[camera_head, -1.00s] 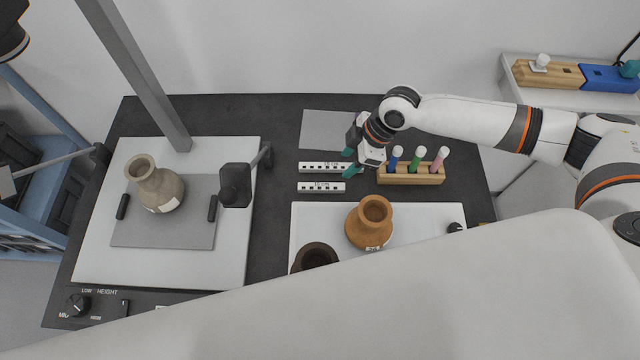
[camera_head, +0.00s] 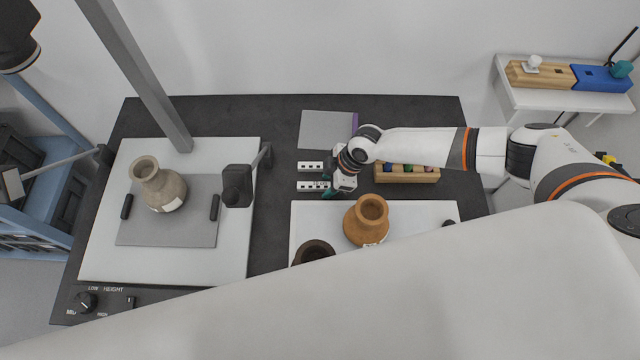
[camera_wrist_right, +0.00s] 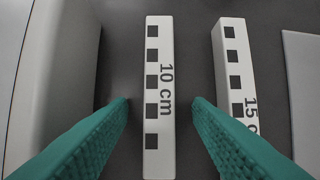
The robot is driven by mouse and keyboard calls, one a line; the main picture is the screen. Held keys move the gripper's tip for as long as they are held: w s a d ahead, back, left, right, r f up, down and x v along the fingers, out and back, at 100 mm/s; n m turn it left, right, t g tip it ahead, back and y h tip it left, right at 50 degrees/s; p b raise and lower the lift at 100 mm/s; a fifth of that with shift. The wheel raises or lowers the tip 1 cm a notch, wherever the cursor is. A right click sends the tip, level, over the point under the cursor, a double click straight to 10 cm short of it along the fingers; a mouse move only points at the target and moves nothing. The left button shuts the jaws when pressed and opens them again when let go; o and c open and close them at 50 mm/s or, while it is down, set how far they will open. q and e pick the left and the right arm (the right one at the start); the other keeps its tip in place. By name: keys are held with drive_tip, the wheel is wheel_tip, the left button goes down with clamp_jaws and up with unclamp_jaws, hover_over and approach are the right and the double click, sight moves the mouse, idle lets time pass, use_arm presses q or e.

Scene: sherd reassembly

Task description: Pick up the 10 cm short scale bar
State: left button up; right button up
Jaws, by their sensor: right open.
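The 10 cm scale bar (camera_wrist_right: 159,105) is white with black squares and lies flat on the dark table. In the right wrist view it stands between the two teal fingers, with dark gaps on both sides. In the head view the short bar (camera_head: 311,186) is the nearer of two bars, its right end close to the fingers. My right gripper (camera_wrist_right: 160,105) is open and empty over it; it also shows in the head view (camera_head: 331,188). The longer 15 cm bar (camera_wrist_right: 233,75) lies beside it, and in the head view (camera_head: 310,168) it is partly hidden by my arm.
A wooden rack (camera_head: 407,176) with coloured markers stands right of the gripper. A white board (camera_head: 425,211) with an orange-brown pot (camera_head: 367,219) and a dark pot (camera_head: 313,251) lies nearer. A grey sheet (camera_head: 322,130) lies behind. A beige vase (camera_head: 158,184) stands left.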

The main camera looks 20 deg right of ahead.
clamp_jaws()
